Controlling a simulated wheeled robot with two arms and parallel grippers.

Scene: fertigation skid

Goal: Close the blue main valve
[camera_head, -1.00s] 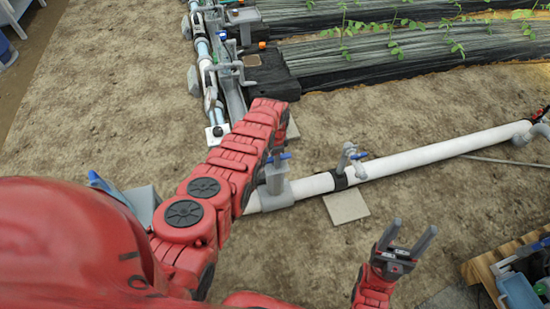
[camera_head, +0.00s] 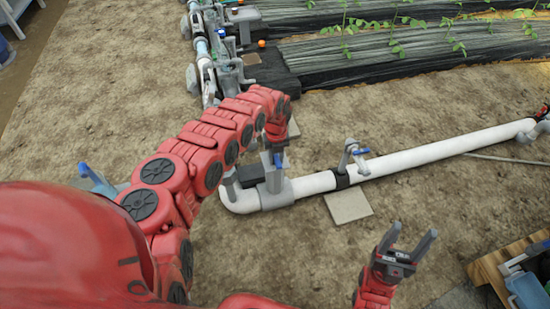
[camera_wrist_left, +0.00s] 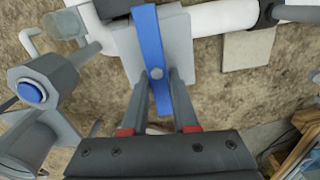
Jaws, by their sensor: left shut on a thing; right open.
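The blue main valve's lever (camera_head: 278,160) sits on a grey valve body (camera_head: 274,181) on the white pipe; in the wrist view the blue lever (camera_wrist_left: 148,45) lies across the pipe's line. My left gripper (camera_wrist_left: 162,80) is shut on the lever, one finger on each side of it. In the head view my red left hand (camera_head: 276,130) is just above the lever and hides the fingers. My right gripper (camera_head: 411,238) is open and empty, in front of the pipe.
A smaller riser with a blue handle (camera_head: 360,152) stands on the white pipe (camera_head: 430,153) to the right. A grey paving slab (camera_head: 348,206) lies below it. A wooden pallet (camera_head: 490,270) with equipment is at the lower right. Planted beds (camera_head: 370,48) lie behind bare soil.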

